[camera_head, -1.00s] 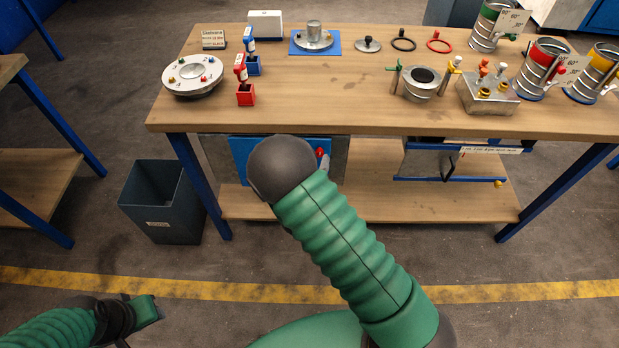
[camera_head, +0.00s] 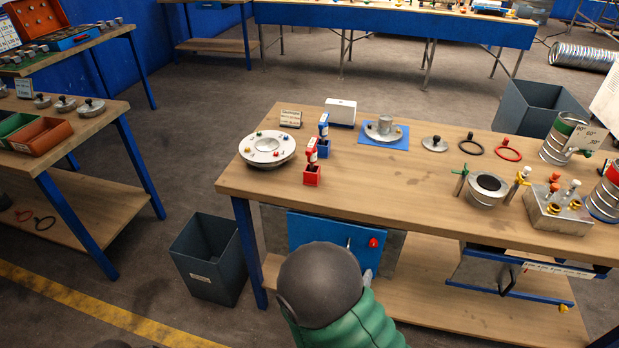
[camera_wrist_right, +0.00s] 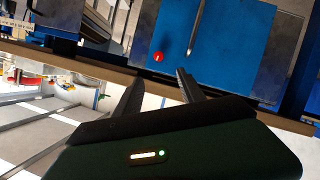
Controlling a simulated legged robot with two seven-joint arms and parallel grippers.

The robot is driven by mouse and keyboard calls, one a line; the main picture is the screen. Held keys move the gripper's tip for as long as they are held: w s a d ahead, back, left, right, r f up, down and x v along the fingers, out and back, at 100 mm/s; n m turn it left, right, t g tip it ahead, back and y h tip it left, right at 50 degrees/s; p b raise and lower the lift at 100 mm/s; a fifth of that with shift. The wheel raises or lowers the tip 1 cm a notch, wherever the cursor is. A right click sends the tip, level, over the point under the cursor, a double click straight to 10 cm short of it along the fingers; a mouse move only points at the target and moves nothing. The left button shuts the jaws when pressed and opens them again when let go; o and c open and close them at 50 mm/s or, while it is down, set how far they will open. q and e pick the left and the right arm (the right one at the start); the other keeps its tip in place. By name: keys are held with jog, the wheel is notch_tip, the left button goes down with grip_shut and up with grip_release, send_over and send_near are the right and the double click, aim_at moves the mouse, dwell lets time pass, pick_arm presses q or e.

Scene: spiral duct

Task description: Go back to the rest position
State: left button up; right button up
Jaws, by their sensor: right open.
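My right arm comes up from the bottom of the head view, in front of the workbench (camera_head: 400,150), with its dark rounded joint near the bench's lower front. The right gripper's fingers (camera_wrist_right: 158,90) show in the right wrist view, spread apart with nothing between them. Beyond them is a blue panel (camera_wrist_right: 235,45) with a red knob (camera_wrist_right: 159,57). The blue panel under the bench also shows in the head view (camera_head: 310,232). My left gripper is out of the head view; only a dark sliver shows at the bottom left edge.
On the bench stand a round silver plate (camera_head: 267,148), red (camera_head: 312,175) and blue-handled tools, a blue mat (camera_head: 400,138), rings and cans. A grey bin (camera_head: 208,262) stands on the floor left of the bench.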

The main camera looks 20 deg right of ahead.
jog(key=s+a+r+n+g+y+p, duration=0.1)
jog(key=s+a+r+g+y+p, duration=0.35)
jog(key=a+y, duration=0.5)
jog(key=s+d+r+n+g, duration=0.1)
jog(key=s+d+r+g, duration=0.2)
jog(key=s, duration=0.5)
jog(key=shift+d+r+n, duration=0.2)
jog(key=shift+d+n, duration=0.1)
jog(key=shift+d, duration=0.1)
jog(key=shift+s, duration=0.15)
jog(key=shift+d, duration=0.1)
